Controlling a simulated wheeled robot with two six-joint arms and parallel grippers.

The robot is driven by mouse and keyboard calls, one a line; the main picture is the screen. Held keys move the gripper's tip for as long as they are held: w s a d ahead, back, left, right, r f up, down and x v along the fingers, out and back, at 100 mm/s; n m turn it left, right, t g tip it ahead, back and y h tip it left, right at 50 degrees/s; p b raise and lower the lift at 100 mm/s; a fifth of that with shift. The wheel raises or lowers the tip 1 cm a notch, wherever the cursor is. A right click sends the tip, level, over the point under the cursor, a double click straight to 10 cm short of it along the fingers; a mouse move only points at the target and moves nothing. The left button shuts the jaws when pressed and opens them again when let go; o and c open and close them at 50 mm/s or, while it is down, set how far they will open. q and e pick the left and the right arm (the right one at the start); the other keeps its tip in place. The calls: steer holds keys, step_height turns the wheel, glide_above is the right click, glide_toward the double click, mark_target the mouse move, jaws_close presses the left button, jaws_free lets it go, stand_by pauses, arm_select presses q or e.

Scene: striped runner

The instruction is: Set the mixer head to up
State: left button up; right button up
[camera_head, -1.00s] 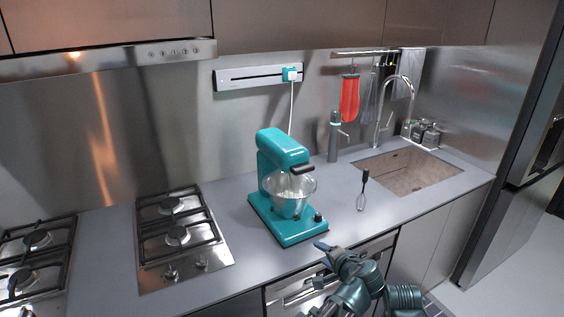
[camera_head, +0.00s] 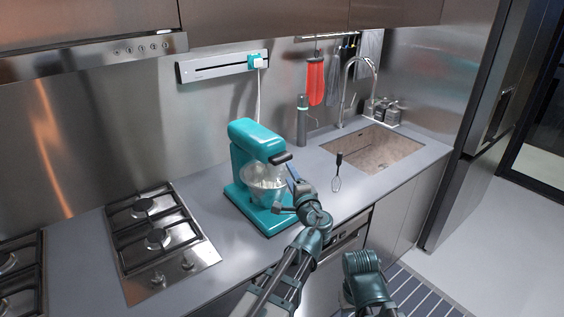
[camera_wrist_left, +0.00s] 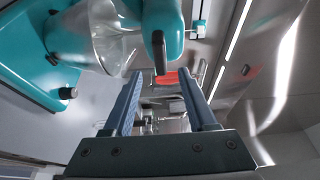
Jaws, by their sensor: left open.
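The teal stand mixer (camera_head: 250,142) stands on the counter, its head lowered over a clear bowl (camera_head: 262,183). A black handle (camera_head: 281,158) sticks out from the front of the head. My left gripper (camera_head: 291,174) is open and empty at the front right of the mixer, just below the handle. In the left wrist view, the two blue-grey fingers (camera_wrist_left: 160,76) are apart, and the black handle (camera_wrist_left: 159,52) lies just beyond the gap between their tips. The teal head (camera_wrist_left: 163,14) and bowl (camera_wrist_left: 112,42) show there too. My right gripper is not in view.
A grey bottle (camera_head: 302,120) stands behind. A gas hob (camera_head: 155,235) is at the left. The counter between hob and mixer is clear.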

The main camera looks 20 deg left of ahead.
mark_target(283, 162)
arm_select(q)
steer(key=x, duration=0.8)
steer(key=shift+w+a, duration=0.1)
steer(key=shift+w, duration=0.15)
jaws_close()
stand_by(1.1)
